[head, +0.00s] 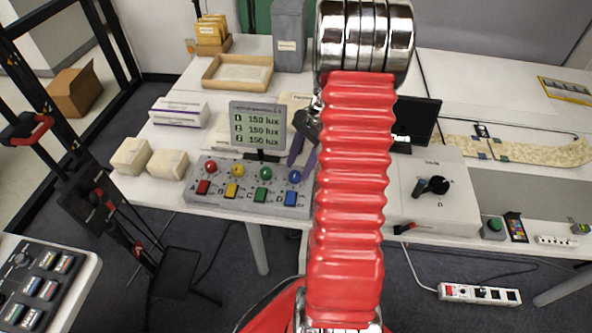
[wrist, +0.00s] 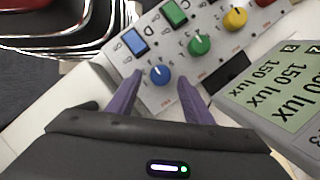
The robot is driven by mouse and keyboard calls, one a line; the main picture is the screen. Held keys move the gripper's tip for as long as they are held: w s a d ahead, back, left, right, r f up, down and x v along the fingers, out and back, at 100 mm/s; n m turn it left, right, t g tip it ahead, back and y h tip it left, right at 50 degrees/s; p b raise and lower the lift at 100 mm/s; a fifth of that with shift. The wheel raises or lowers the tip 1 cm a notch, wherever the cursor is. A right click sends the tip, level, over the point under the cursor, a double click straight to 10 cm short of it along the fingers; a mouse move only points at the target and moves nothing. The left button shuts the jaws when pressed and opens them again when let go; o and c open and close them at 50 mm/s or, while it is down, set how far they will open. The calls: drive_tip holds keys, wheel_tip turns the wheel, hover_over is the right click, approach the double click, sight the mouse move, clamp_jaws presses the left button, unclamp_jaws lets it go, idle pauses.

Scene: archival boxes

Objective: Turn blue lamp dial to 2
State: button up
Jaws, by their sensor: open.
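The blue dial (head: 294,176) is the rightmost knob in the back row of the grey control panel (head: 232,207), with a blue button (head: 290,198) in front of it. In the wrist view the blue dial (wrist: 160,74) has a pale pointer mark and lies just ahead of my gripper (wrist: 155,84). The two purple fingers are apart, one on each side of the dial. I cannot tell if they touch it. In the head view my red arm hides part of the gripper. The display (head: 257,127) behind the panel reads 150 lux on three lines.
Green, yellow and red knobs stand left of the blue one in the head view, with the green knob (wrist: 199,45) close by in the wrist view. White boxes (head: 148,157) stand left of the panel. A white device with a black knob (head: 432,186) stands right.

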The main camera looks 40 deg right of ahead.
sight(295, 176)
drive_tip(key=shift+x, duration=1.3)
drive_tip(key=shift+c, duration=0.3)
drive_tip(key=c, duration=0.9)
drive_tip(key=shift+a, duration=0.25)
drive_tip(key=shift+c, duration=0.3)
drive_tip(key=shift+d, duration=0.15)
